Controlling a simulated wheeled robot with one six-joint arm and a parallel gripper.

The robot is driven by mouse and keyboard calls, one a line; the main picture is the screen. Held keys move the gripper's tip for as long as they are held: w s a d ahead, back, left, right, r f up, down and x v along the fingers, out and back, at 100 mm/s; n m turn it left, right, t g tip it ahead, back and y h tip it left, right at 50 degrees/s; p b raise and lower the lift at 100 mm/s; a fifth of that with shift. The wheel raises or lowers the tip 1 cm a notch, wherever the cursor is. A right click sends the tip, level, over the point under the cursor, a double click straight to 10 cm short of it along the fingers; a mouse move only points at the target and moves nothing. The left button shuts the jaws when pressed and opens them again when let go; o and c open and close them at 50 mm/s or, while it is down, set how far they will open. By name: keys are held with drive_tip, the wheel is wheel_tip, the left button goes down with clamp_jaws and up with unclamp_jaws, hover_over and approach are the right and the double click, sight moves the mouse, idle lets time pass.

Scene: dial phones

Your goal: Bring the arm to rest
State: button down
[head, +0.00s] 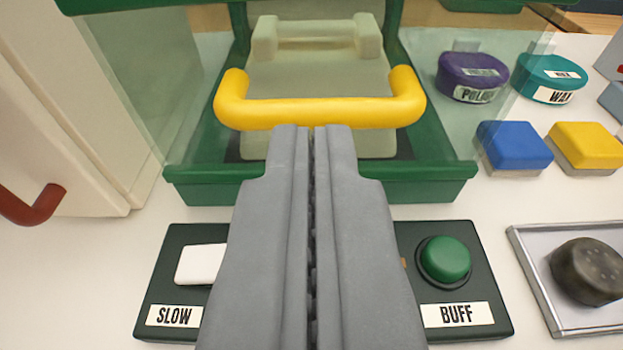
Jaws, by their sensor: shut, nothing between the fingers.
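My gripper (311,130) is shut and empty, its two grey fingers pressed together in the middle of the view. Its tips overlap the lower edge of a yellow bar handle (320,112) in the picture; I cannot tell whether they touch it. The handle belongs to a green-framed case (420,182) with clear sides. Inside the case is a pale cream piece (318,78) with a raised bar. The fingers hide the middle of a dark control panel (480,300) in front of the case.
The panel has a white switch (200,264) by "SLOW" and a green button (444,260) by "BUFF". At right are purple (472,76) and teal (548,78) tins, blue (514,146) and yellow (585,146) blocks, and a tray (535,270) holding a dark round pad (587,271). A cream cabinet (70,110) with a red handle (35,206) stands left.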

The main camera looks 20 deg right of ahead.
drive_tip(key=shift+s+a+f, duration=0.8)
drive_tip(key=shift+s+f, duration=0.35)
drive_tip(key=shift+s, duration=0.75)
drive_tip(key=s+d+f+n+g+y, duration=0.1)
drive_tip(key=s+d+n+g+y, duration=0.2)
drive_tip(key=d, duration=1)
drive_tip(key=s+d+r+n+t+y, duration=0.1)
drive_tip(key=s+d+r+t, duration=0.2)
drive_tip(key=r, duration=0.5)
drive_tip(key=s+d+r+t+y, duration=0.2)
drive_tip(key=s+d+r, duration=0.1)
drive_tip(key=d+r, duration=0.3)
wheel_tip(320, 180, up, 2)
drive_tip(key=shift+s+n+t, duration=0.15)
drive_tip(key=shift+n+t, duration=0.25)
